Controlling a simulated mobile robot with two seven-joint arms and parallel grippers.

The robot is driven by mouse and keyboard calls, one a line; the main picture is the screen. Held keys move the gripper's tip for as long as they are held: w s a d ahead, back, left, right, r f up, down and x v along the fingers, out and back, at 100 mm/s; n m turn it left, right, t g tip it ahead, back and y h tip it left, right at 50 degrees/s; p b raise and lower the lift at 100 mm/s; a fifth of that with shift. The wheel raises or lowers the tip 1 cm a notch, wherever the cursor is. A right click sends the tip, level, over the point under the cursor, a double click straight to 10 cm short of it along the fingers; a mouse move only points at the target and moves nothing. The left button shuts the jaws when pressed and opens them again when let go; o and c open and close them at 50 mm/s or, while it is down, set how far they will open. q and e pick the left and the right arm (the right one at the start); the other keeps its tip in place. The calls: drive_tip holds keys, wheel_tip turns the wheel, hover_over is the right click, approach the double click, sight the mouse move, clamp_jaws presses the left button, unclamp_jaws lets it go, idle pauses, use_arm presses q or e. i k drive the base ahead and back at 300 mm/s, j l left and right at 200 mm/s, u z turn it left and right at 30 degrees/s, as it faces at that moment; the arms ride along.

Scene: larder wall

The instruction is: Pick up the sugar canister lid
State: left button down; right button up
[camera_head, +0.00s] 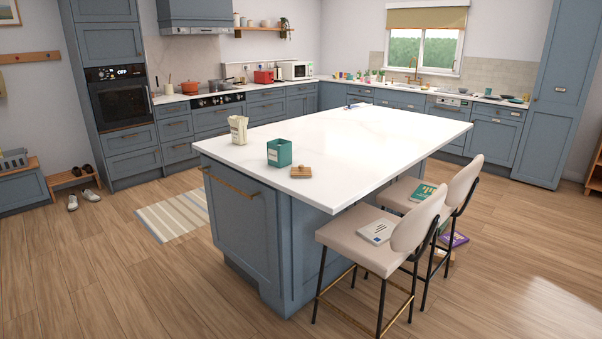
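A small square wooden lid (301,172) with a knob lies flat on the white island top, close to its near edge. A green square canister (279,153) with a small pale label stands just left of it, its top open. The label is too small to read, so I cannot tell for sure that it is the sugar canister. The lid and the canister are apart. Neither of my grippers shows in the head view.
The kitchen island (360,137) fills the middle. A pale holder with sticks (239,130) stands left of the canister. Two stools (370,240) with books on their seats block the island's right side. The wooden floor (90,270) at left and front is clear. A striped rug (173,215) lies left of the island.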

sight(300, 171)
drive_tip(key=i+j+z, duration=0.1)
drive_tip(key=i+j, duration=0.2)
drive_tip(key=i, duration=0.2)
drive_tip(key=i+j+z, duration=0.1)
drive_tip(key=i+j, duration=0.2)
drive_tip(key=i, duration=0.25)
drive_tip(key=i+j+z, duration=0.1)
drive_tip(key=i+j, duration=0.25)
drive_tip(key=i, duration=0.1)
